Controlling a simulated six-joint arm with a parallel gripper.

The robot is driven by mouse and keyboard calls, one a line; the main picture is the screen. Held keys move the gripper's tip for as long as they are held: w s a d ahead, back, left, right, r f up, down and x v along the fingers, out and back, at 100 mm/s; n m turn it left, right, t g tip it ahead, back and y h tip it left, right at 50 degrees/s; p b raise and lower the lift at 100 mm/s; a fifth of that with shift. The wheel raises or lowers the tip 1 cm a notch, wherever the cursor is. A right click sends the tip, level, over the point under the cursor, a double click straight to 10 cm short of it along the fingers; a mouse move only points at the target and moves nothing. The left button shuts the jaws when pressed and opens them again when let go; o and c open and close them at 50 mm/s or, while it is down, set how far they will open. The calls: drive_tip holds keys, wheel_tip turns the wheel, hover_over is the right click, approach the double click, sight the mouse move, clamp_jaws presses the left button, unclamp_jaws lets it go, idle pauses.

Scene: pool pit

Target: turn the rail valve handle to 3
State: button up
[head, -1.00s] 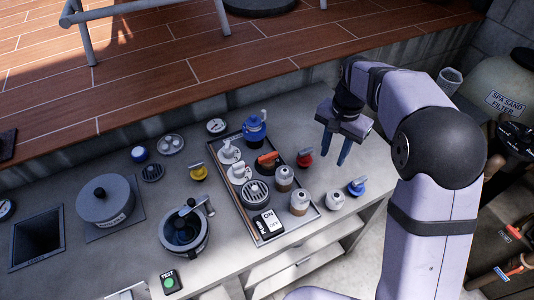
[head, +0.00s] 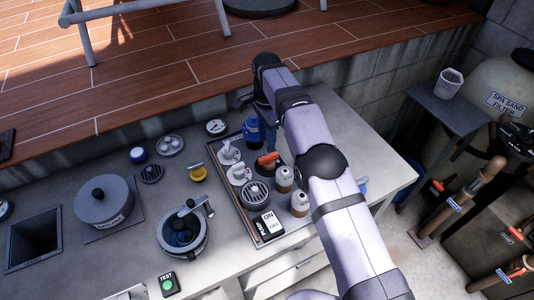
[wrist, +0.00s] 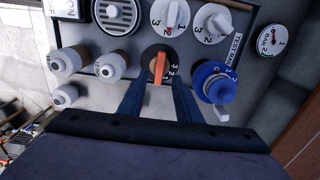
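An orange bar handle (wrist: 161,66) sits on a black round dial with small white numbers, on a panel marked TEST RAIL. I take it as the rail valve handle; it also shows in the head view (head: 267,159). In the wrist view the bar runs nearly straight up the picture. Some numbers show at its right side, but which one it points at is unclear. My gripper (wrist: 161,88) is open, its two blue fingers apart near the handle's lower end, one toward each side. Whether they touch it I cannot tell. In the head view my arm hides most of the gripper.
A blue valve (wrist: 213,82) stands close to the right finger in the wrist view. White numbered knobs (wrist: 170,14), a round grille (wrist: 115,12) and several grey-white capped bottles (wrist: 110,66) surround the dial. A gauge (wrist: 271,40) sits at the right.

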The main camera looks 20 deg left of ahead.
sight(267, 157)
drive_tip(key=shift+f+p, duration=1.15)
drive_tip(key=shift+f, duration=2.5)
clamp_jaws()
